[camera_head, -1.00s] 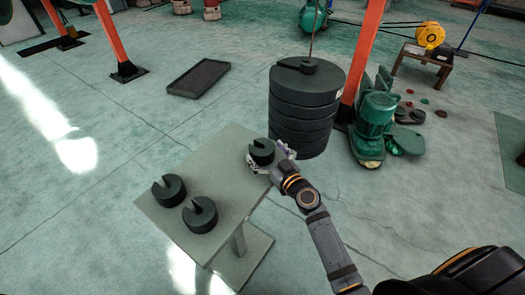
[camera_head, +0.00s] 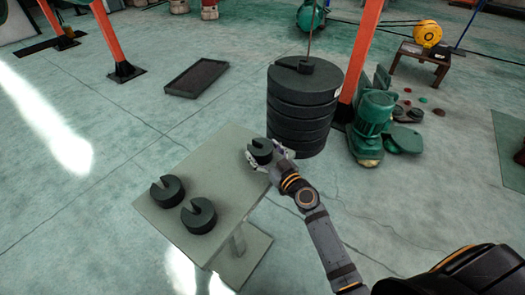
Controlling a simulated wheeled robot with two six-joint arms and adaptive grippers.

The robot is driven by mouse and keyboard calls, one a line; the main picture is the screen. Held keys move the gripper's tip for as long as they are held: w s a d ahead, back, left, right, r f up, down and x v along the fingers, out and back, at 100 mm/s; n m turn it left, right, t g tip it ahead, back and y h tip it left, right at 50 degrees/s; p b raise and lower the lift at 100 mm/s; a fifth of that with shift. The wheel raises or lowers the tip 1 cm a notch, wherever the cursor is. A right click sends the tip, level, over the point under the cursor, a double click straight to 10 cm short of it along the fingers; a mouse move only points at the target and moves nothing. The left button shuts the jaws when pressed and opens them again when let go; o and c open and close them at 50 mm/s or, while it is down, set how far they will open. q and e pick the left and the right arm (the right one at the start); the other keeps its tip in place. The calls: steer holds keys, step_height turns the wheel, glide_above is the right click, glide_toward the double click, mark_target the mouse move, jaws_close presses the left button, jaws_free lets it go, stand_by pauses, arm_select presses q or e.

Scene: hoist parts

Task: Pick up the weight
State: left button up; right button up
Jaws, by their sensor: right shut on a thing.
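A dark slotted weight (camera_head: 261,150) is at the far right corner of a small grey-green table (camera_head: 200,175). My right gripper (camera_head: 262,158) is around it from the right and shut on it. I cannot tell whether the weight touches the table top. Two similar slotted weights stand on the table, one at the left (camera_head: 167,191) and one nearer the front (camera_head: 199,215). The left gripper is not in view.
A tall stack of large dark weights (camera_head: 303,105) hangs or stands on a rod just behind the table. Green machine parts (camera_head: 372,125) are to its right. An empty dark tray (camera_head: 196,78) lies on the floor. Orange posts (camera_head: 112,40) stand behind. Floor at left is free.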

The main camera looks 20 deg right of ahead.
mark_target(263, 149)
steer(key=shift+w+r, duration=0.1)
steer(key=shift+r, duration=0.7)
step_height(263, 149, up, 2)
steer(key=shift+r+p, duration=0.1)
steer(key=shift+p, duration=0.95)
steer(key=s+a+r+p, duration=0.1)
steer(key=s+r+p, duration=0.1)
steer(key=s+r, duration=0.7)
steer(key=shift+s+a+r, duration=0.35)
steer(key=shift+s, duration=2.15)
